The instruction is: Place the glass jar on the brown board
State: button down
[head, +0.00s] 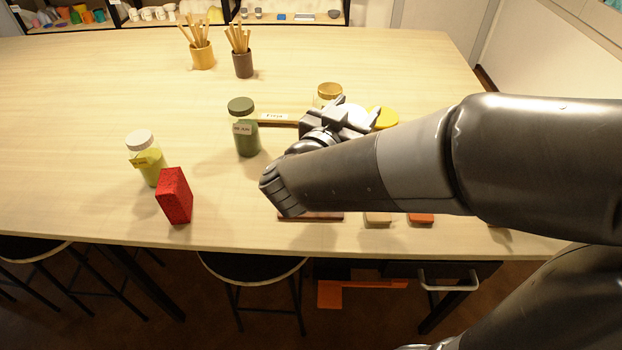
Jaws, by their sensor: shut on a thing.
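A glass jar with a tan lid (329,90) shows just beyond my gripper (345,116), its lower part hidden by the gripper. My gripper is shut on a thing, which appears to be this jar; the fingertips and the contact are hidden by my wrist. A brown board (318,216) shows only as a thin strip by the table's front edge, below my forearm. Most of it is hidden.
A green-lidded jar (243,126), a white-lidded jar (140,140) and a red block (174,196) stand left. A yellow round thing (384,118) is right of the gripper. Tan (378,219) and orange-red (420,219) pieces lie in front. Stick-filled cups (202,55) stand behind.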

jog(key=d+m+g+h, duration=0.1)
jog(key=d+h, duration=0.1)
jog(key=d, duration=0.2)
jog(key=w+a+f, duration=0.3)
jog(key=a+f, duration=0.7)
jog(key=shift+a+f, duration=0.35)
dwell(0.6)
jog(key=shift+w+f, duration=0.1)
jog(key=shift+f, duration=0.05)
jog(key=c, duration=0.5)
grip_release()
jog(key=v, duration=1.2)
